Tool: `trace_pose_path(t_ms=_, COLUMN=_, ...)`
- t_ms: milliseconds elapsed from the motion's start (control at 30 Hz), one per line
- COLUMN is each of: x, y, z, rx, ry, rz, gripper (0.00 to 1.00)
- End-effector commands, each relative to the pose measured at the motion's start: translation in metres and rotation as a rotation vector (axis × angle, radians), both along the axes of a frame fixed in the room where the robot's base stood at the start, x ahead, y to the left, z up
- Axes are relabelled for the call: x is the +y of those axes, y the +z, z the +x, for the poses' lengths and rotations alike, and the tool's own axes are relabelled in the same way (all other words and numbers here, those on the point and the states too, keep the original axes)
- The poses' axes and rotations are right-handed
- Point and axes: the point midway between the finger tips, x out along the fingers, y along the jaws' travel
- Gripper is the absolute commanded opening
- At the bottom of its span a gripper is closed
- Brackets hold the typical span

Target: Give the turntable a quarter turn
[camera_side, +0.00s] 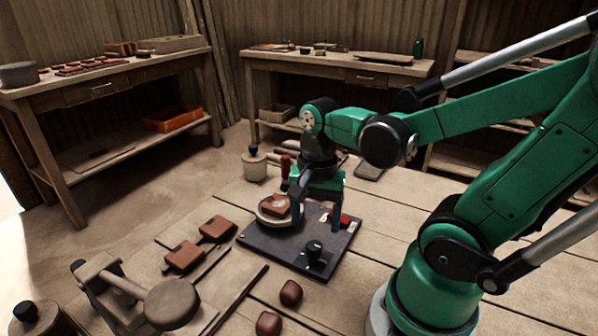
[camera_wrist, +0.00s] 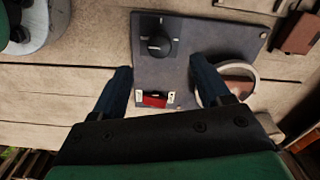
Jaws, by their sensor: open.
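The turntable (camera_side: 266,219) is a pale round disc on the left part of a dark base plate (camera_side: 262,246). A reddish-brown clay tile (camera_side: 275,205) lies on it. In the wrist view the turntable (camera_wrist: 249,72) is at the right, partly hidden by one finger. My gripper (camera_side: 314,214) is open above the plate. In the wrist view its fingers stand apart (camera_wrist: 162,82), with a red rocker switch (camera_wrist: 154,100) showing between them. The right finger overlaps the turntable's near edge; I cannot tell whether it touches. A black knob (camera_wrist: 159,42) is on the plate.
Two clay tiles (camera_side: 184,256) lie left of the plate, beside a wooden press (camera_side: 125,290). Two clay lumps (camera_side: 290,292) lie in front. A lidded pot (camera_side: 254,165) stands behind. Bare planks (camera_side: 385,205) lie right of the plate.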

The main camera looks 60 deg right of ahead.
Motion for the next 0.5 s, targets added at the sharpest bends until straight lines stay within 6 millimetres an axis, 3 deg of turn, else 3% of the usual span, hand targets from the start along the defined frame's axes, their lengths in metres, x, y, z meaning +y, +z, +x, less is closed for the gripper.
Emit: trace_pose_path(t_ms=500, x=0.0, y=-0.041, z=0.001, rx=0.0, ry=-0.005, rz=0.0, gripper=0.7)
